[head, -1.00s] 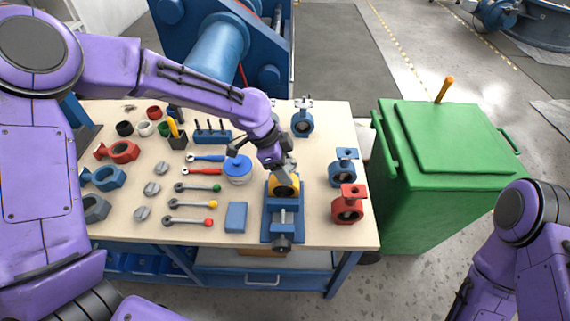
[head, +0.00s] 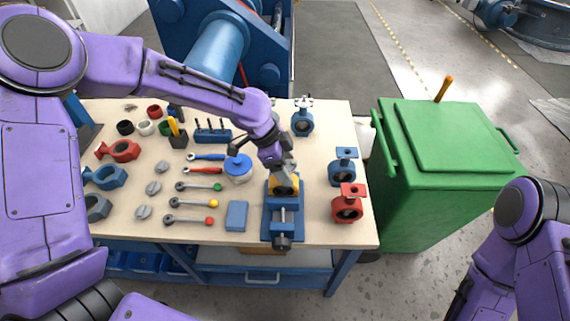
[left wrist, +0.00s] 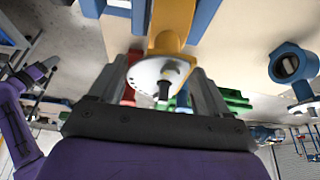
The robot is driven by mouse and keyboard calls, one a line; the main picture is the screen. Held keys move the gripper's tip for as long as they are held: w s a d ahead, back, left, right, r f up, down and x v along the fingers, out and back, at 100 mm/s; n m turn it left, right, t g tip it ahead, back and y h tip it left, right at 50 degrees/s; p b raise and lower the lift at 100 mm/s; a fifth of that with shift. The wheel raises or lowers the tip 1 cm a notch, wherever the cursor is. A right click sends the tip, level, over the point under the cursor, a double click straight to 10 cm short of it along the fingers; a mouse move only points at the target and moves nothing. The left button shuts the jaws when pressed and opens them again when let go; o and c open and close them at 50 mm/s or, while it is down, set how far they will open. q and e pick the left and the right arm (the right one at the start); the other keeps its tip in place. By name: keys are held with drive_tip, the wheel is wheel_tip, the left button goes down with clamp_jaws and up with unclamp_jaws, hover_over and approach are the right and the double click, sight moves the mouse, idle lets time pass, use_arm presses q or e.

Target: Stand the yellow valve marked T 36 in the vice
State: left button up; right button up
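The yellow valve (head: 284,187) is at the vice (head: 282,222), below my left gripper (head: 284,165). In the left wrist view the yellow valve (left wrist: 172,25) shows its pale round top flange and dark stem towards the camera, with blue jaw parts on both sides of its body. My left gripper (left wrist: 158,88) has one finger at each side of the flange, close against it, and looks shut on it. The valve's lower end and its seating in the vice are hidden. The marking cannot be read. My right gripper is out of view.
Red (head: 347,204) and blue (head: 343,167) valves stand right of the vice, and another blue valve (head: 302,122) behind it. A green bin (head: 440,175) stands right of the bench.

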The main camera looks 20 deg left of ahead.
use_arm(q)
drive_tip(key=shift+o, duration=0.6)
drive_tip(key=shift+s+f, duration=0.1)
drive_tip(key=shift+s, duration=0.05)
drive_tip(key=b+v, duration=0.1)
drive_tip(key=v, duration=0.9)
drive_tip(key=shift+r, duration=0.35)
drive_tip(key=shift+a, duration=0.1)
